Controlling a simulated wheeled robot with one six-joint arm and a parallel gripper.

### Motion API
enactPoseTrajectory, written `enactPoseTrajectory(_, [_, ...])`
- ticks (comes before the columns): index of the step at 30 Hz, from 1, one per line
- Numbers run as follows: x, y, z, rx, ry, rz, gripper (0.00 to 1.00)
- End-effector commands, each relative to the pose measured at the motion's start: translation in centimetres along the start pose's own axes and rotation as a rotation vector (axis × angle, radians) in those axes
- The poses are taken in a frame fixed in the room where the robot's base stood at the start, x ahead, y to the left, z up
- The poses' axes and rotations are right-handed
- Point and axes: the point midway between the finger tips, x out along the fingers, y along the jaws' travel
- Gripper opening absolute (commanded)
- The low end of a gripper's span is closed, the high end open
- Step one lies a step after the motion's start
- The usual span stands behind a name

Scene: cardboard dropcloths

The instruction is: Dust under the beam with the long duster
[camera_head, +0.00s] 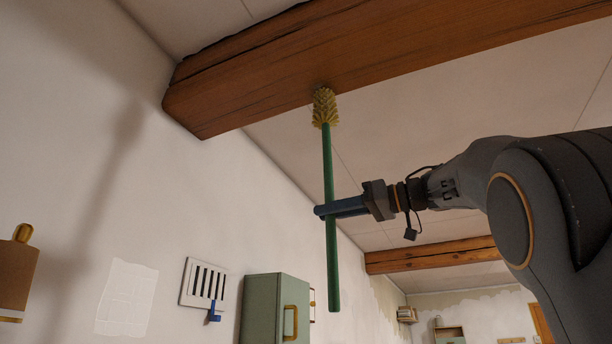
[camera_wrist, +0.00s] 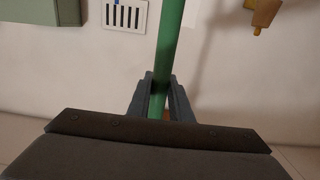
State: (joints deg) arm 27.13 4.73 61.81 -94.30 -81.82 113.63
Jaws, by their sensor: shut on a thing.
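The long duster has a green handle (camera_head: 331,260) and a yellowish bristled head (camera_head: 325,107). It stands nearly upright, head up, with the head at the underside of the near wooden beam (camera_head: 290,75). The head looks to be touching the beam, but I cannot tell for sure. My gripper (camera_head: 322,211) is shut on the green handle around its middle. In the wrist view the handle (camera_wrist: 169,45) runs up between the two fingers (camera_wrist: 160,95). The duster head is out of the wrist view.
A green cabinet (camera_head: 262,310), a slotted vent (camera_head: 203,284) with a blue piece, and a brown hanging item (camera_head: 15,275) are on the left wall. A second beam (camera_head: 430,256) crosses farther back. The air around the duster's lower end is clear.

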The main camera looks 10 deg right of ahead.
Motion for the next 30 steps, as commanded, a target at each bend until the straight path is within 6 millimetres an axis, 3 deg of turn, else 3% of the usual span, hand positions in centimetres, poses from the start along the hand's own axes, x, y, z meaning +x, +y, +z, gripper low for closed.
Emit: enactPoseTrajectory(30, [0.0,0.0,-1.2,-0.001,0.001,0.0,0.0])
